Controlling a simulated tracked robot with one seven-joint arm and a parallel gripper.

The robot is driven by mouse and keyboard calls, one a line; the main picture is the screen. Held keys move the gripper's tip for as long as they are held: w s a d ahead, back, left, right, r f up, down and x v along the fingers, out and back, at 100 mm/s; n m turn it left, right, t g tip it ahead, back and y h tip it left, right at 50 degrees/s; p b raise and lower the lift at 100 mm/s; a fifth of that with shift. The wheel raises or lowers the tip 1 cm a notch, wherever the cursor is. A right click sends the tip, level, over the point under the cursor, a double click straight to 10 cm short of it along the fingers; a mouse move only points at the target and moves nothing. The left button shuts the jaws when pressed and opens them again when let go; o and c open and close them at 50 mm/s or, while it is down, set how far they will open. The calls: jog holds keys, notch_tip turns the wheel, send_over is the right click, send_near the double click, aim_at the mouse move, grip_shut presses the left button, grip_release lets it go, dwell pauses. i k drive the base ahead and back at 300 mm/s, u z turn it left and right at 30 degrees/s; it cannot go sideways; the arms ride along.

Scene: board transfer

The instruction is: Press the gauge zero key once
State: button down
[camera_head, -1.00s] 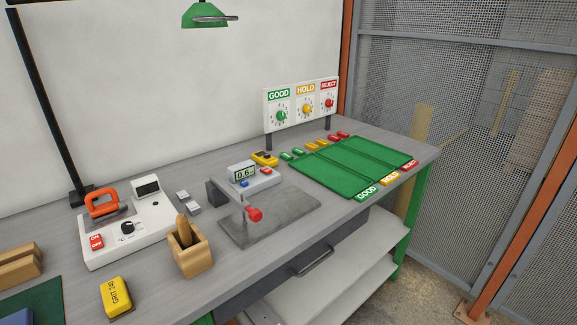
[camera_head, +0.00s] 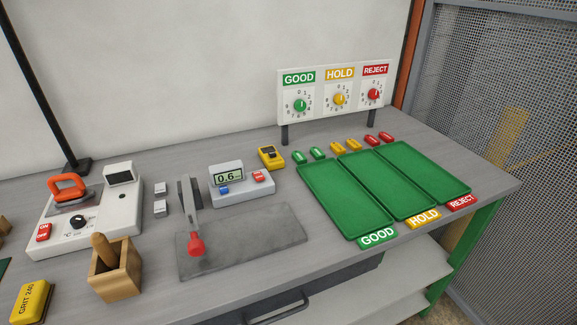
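The gauge (camera_head: 243,192) is a grey box on the bench with a raised display (camera_head: 228,178) that reads about 0.6. It has a blue key (camera_head: 224,190) at its left and a red key (camera_head: 259,176) at its right. The lettering on the keys is too small to read, so I cannot tell which is the zero key. A grey stand with a red knob (camera_head: 196,245) is on a dark plate (camera_head: 262,238) in front of the gauge. My gripper is not in view.
Green trays (camera_head: 333,203) labelled GOOD, HOLD and REJECT lie to the right, below a dial board (camera_head: 336,92). A yellow device (camera_head: 271,157) sits just behind the gauge. A soldering-like station (camera_head: 85,222), a wooden holder (camera_head: 115,272) and a yellow GRIT 240 block (camera_head: 32,301) stand left.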

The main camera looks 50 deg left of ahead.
aim_at(222, 189)
jog(key=i, duration=0.55)
jog(key=u, duration=2.95)
jog(key=k, duration=0.65)
jog(key=u, duration=0.25)
jog(key=i, duration=1.15)
jog(key=z, duration=0.3)
